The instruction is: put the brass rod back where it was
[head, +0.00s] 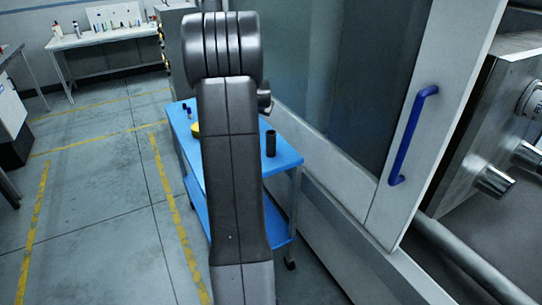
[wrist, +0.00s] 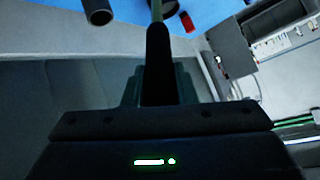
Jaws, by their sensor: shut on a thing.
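My gripper (wrist: 157,32) is shut on a thin rod (wrist: 156,10) in the wrist view. The rod sticks out past the dark fingertips and looks dull greenish in this light; I take it for the brass rod. Most of it is hidden by the fingers. It is over or in front of the blue cart top (wrist: 215,10); whether it touches anything I cannot tell. In the head view my own arm hides the gripper and rod. The blue cart (head: 288,158) stands behind my arm.
A dark tube (head: 270,143) stands on the cart, and also shows in the wrist view (wrist: 97,12). A yellow item (head: 195,129) and small dark items (head: 187,108) are at its left. A machine with a blue handle (head: 408,135) flanks the right. Floor at left is clear.

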